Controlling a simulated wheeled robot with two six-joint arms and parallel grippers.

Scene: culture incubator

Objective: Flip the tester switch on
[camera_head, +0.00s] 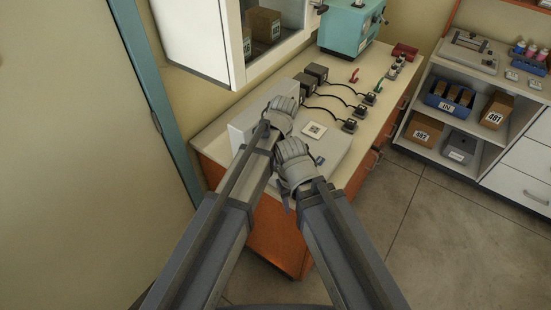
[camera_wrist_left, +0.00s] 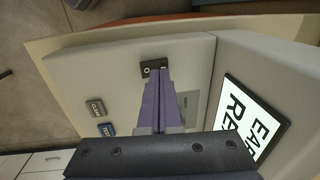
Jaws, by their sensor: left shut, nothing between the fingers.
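The tester is a pale grey box on the counter; its upright part (camera_head: 243,124) and flat part (camera_head: 337,152) show in the head view, partly behind my arms. In the left wrist view its panel (camera_wrist_left: 115,68) carries a small black switch (camera_wrist_left: 147,69) with a white round mark. My left gripper (camera_head: 282,112) is over the tester. In the left wrist view its purple-grey fingers (camera_wrist_left: 162,75) are shut and empty, their tips at the switch and covering part of it; whether they touch I cannot tell. My right gripper (camera_head: 294,163) is beside it, its fingers hidden.
A tilted display (camera_wrist_left: 250,118) with large letters stands right of the panel in the left wrist view.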

